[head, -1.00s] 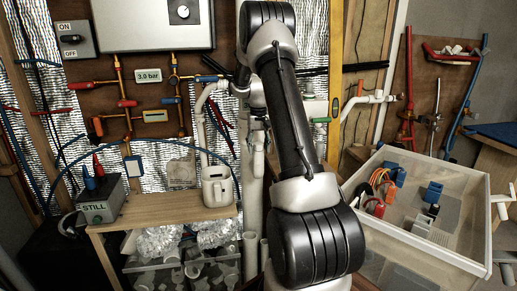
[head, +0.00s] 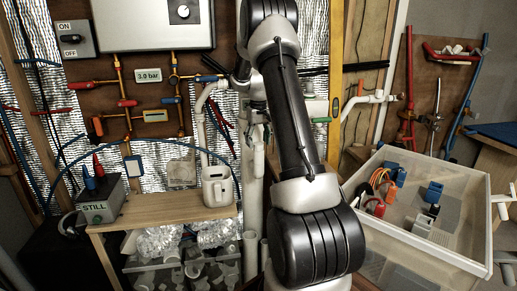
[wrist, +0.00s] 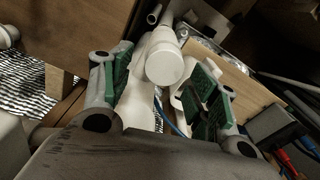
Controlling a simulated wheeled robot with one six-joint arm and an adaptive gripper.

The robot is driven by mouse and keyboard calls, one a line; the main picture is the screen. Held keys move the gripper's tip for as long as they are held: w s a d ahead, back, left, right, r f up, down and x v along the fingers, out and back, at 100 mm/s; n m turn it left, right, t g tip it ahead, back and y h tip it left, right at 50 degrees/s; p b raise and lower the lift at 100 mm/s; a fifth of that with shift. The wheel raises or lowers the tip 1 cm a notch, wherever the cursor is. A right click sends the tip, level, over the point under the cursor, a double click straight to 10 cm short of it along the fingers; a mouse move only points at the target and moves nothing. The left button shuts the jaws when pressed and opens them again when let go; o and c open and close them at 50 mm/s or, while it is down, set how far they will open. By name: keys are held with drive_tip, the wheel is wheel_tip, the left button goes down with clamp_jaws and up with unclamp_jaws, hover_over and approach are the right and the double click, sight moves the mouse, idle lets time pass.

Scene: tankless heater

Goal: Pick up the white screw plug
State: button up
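A white round-faced piece (wrist: 164,67), which looks like the screw plug, shows in the wrist view on white pipework, between my gripper's fingers. My gripper (wrist: 166,76) is open, with a green-padded finger on each side of it. I see no finger touching it, but I cannot tell the depth between them. In the head view my own arm covers much of this spot, and I cannot make out the plug there.
White pipes (head: 253,185) run down beside my arm. A wooden shelf (head: 150,211) with a white jug (head: 217,187) and a grey STILL box (head: 100,200) stands left. A pale bin (head: 450,257) with small parts stands right. Copper pipes and valves line the wall.

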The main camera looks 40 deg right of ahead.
sight(258, 143)
wheel_tip(258, 143, up, 6)
drive_tip(key=n, duration=0.9)
drive_tip(key=shift+w+f+n, duration=0.15)
drive_tip(key=shift+f+n, duration=0.05)
drive_tip(key=shift+n, duration=0.2)
drive_tip(key=n, duration=0.2)
drive_tip(key=shift+r+n, duration=0.3)
drive_tip(key=n, duration=0.2)
drive_tip(key=shift+a+r+n, duration=0.1)
drive_tip(key=shift+r+n, duration=0.1)
drive_tip(key=shift+n, duration=0.2)
drive_tip(key=n, duration=0.2)
drive_tip(key=s+n, duration=0.1)
drive_tip(key=n, duration=0.2)
drive_tip(key=shift+a, duration=0.1)
drive_tip(key=shift+n, duration=0.4)
drive_tip(key=shift+f, duration=0.4)
wheel_tip(258, 143, down, 7)
drive_tip(key=c, duration=1)
